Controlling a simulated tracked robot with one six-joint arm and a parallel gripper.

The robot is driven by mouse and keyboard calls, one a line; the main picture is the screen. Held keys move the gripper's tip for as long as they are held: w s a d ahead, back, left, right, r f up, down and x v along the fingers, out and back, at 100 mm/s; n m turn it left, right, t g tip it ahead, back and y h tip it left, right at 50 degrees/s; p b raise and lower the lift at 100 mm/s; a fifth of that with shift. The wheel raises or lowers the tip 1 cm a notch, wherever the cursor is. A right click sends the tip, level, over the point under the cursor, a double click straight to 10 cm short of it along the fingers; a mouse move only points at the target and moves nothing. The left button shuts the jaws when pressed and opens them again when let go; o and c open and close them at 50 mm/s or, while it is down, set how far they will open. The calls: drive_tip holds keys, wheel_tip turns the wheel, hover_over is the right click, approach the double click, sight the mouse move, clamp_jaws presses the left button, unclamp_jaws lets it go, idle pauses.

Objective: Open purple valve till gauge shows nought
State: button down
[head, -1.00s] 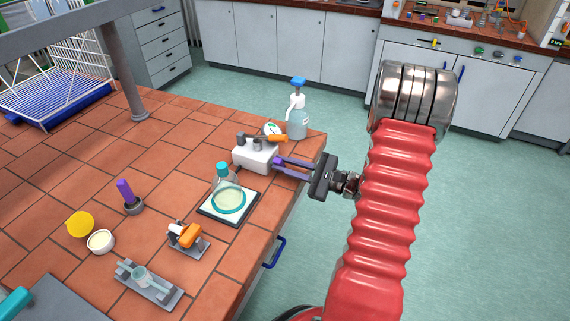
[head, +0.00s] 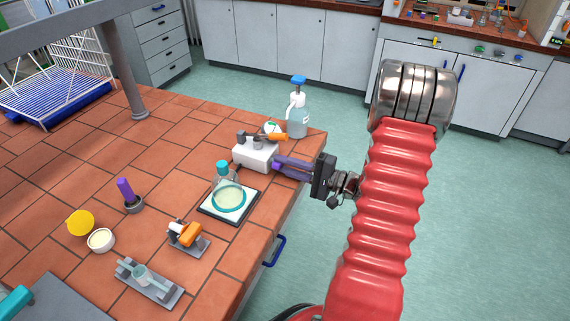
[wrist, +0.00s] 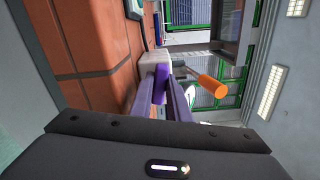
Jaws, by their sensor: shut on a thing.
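The purple valve handle (head: 276,166) is on the right side of a white block (head: 252,153) near the bench's right edge. In the wrist view the purple handle (wrist: 161,84) sits between my two long grey-purple fingers. My gripper (head: 282,167) is shut on it, coming from the right; it also shows in the wrist view (wrist: 162,92). A small round white gauge (head: 270,127) with some green stands behind the block, partly hidden by an orange-handled lever (head: 278,137). Its reading is too small to tell.
A spray bottle (head: 297,115) with a blue top stands just behind the block. Other small fixtures, including an orange one (head: 188,233), lie nearer. The floor right of the bench is clear.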

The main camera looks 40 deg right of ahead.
drive_tip(key=shift+d+f+n, duration=0.1)
drive_tip(key=shift+f+n, duration=0.05)
drive_tip(key=shift+n, duration=0.15)
drive_tip(key=c, duration=1.7)
unclamp_jaws()
drive_tip(key=v, duration=1.3)
drive_tip(key=shift+s+d, duration=0.2)
drive_tip(key=shift+s, duration=0.15)
